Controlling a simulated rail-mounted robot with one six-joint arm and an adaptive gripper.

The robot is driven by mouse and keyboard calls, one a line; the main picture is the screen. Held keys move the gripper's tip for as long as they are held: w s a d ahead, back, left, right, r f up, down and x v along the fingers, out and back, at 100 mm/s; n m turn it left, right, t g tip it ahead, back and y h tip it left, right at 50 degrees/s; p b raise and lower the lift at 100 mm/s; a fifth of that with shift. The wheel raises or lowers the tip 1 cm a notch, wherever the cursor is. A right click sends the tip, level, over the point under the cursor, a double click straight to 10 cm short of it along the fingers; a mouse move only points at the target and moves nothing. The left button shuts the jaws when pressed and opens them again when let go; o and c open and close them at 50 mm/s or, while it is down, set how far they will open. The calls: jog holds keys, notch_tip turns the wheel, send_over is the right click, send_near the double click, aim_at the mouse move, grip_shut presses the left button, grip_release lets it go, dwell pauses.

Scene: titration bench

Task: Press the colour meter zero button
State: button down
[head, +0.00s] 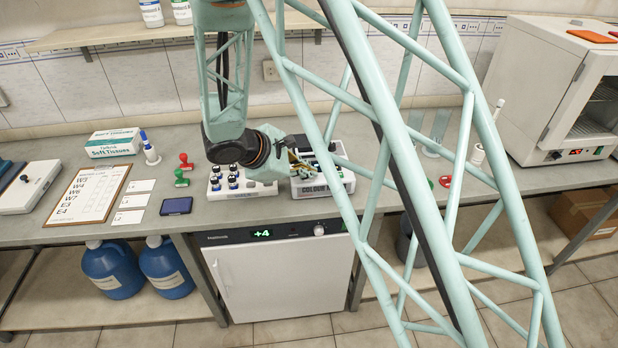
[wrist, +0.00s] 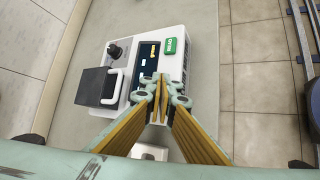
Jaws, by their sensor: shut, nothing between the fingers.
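The colour meter is a white box with a dark top panel; its front lettering (head: 313,189) shows in the head view, beside the vial rack. In the wrist view the colour meter (wrist: 186,80) fills the upper middle. It has a green block (wrist: 170,46) with white lettering, too small to read surely, a black knob (wrist: 115,52) and a dark square lid with a light handle. In the head view my gripper (head: 297,160) is partly hidden at the meter's left side.
A white rack (head: 247,189) of dark vials stands left of the meter, under my wrist. Red and green stamps (head: 183,170), a dark blue pad (head: 176,206) and a clipboard (head: 88,195) lie further left. A white oven (head: 545,85) stands at right.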

jog(key=shift+f, duration=0.15)
jog(key=shift+r, duration=0.2)
dwell(0.6)
jog(key=shift+r, duration=0.65)
jog(key=shift+r, duration=0.15)
jog(key=shift+r+p, duration=1.25)
jog(key=shift+r, duration=1.15)
